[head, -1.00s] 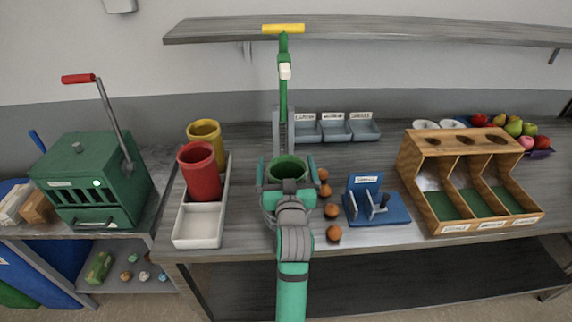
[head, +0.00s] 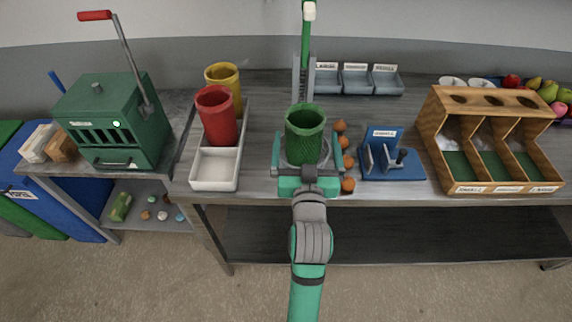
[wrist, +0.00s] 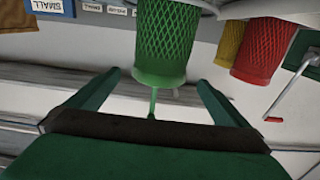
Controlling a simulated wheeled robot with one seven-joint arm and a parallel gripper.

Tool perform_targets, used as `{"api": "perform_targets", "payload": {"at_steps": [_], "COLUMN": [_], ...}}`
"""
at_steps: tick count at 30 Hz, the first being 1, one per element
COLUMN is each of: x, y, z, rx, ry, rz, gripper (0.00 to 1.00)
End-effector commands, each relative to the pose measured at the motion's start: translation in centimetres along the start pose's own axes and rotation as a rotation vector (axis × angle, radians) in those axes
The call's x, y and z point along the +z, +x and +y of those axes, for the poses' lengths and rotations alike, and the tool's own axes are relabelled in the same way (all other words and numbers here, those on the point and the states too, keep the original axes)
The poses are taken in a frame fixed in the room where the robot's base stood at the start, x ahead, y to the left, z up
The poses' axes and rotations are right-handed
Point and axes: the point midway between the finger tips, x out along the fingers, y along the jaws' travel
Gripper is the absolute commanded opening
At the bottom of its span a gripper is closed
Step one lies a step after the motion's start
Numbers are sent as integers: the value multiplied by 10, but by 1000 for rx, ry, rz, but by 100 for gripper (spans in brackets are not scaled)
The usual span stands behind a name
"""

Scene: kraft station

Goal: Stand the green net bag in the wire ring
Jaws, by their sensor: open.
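The green net bag (head: 305,138) stands upright and open-topped near the table's front edge, before the green-levered stand. A grey rounded form (head: 290,160) shows around its lower part; I take it for the wire ring, mostly hidden by the bag and gripper. My gripper (head: 308,148) is open, with a finger on either side of the bag in the head view. In the wrist view the bag (wrist: 165,40) appears upside down, beyond and between my open fingertips (wrist: 159,82), with gaps on both sides.
A red net bag (head: 217,117) and a yellow one (head: 224,80) stand in a white tray (head: 215,172) on the left. Several brown balls (head: 348,162) and a blue fixture (head: 390,172) lie close right. The green lever stand (head: 303,72) rises behind.

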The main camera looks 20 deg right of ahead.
Motion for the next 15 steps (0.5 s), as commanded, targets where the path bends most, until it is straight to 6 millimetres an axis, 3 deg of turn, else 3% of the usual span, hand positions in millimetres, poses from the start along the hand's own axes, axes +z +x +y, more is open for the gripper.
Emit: {"api": "perform_targets", "payload": {"at_steps": [4, 7, 15], "x": [4, 20, 95], "y": [-2, -10, -63], "z": [-1, -6, -28], "rx": [-2, -8, -50], "ry": [-1, -6, -30], "rz": [-4, -15, -61], "gripper": [100, 100, 100]}}
